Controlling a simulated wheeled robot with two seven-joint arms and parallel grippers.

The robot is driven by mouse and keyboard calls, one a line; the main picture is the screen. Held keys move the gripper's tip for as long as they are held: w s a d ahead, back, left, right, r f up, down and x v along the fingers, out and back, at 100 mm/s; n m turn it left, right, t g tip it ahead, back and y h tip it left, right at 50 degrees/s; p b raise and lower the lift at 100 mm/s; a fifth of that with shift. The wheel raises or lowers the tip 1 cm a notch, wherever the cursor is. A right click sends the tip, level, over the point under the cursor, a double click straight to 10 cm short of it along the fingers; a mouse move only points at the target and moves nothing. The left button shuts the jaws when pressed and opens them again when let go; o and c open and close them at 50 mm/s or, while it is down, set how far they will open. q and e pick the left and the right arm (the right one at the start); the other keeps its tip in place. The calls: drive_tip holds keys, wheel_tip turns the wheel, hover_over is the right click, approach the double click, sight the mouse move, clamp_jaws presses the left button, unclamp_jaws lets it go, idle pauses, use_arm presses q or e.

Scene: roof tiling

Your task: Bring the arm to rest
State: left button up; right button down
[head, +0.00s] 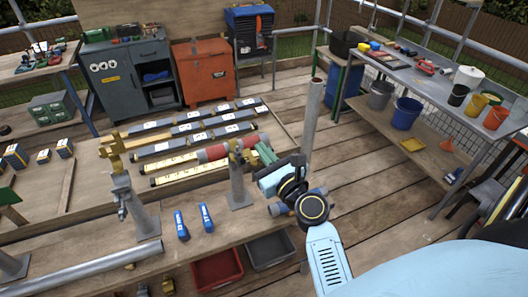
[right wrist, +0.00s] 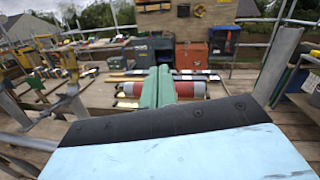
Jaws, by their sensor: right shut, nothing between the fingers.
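My right gripper (head: 264,152) reaches in from the lower right over the near edge of the workbench. Its green fingers are pressed together with nothing between them, as the right wrist view (right wrist: 158,86) also shows. The fingers are close to a red and grey cylinder (head: 218,152) held on a grey post with a brass-coloured fork. In the right wrist view the cylinder (right wrist: 188,90) lies behind the fingertips; I cannot tell whether they touch. My left gripper is not in view.
Two blue tools (head: 181,225) lie on the bench, left of the right gripper. A bare grey post (head: 311,115) stands just beyond it. Several dark slats (head: 170,147) lie behind. A side table (head: 440,80) with buckets is at right. The deck between is clear.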

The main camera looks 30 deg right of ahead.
idle(0.3)
drive_tip(key=s+a+f+n+g+y+b, duration=0.1)
drive_tip(key=s+a+f+n+g+b, duration=0.35)
drive_tip(key=f, duration=0.85)
drive_tip(key=s+a+f+n+g+y+b, duration=0.15)
drive_tip(key=f+n, duration=0.55)
drive_tip(key=f, duration=0.7)
drive_tip(key=s+a+f+n+g+y+b, duration=0.1)
drive_tip(key=s+a+f+n+g+b, duration=0.3)
drive_tip(key=f, duration=0.9)
drive_tip(key=s+d+f+n+g+h+b, duration=0.1)
drive_tip(key=s+f+n+g+b, duration=0.25)
drive_tip(key=s+f+n, duration=1.3)
drive_tip(key=s+d+f+n+g+b, duration=0.1)
drive_tip(key=s+d+f+n+g, duration=0.1)
drive_tip(key=s+f, duration=0.3)
drive_tip(key=s+d+f+n+g+h+b, duration=0.1)
drive_tip(key=s+d+f+n+g+b, duration=0.1)
drive_tip(key=s+f, duration=0.4)
drive_tip(key=s+d+n, duration=0.1)
drive_tip(key=s, duration=0.4)
drive_tip(key=shift+f, duration=0.3)
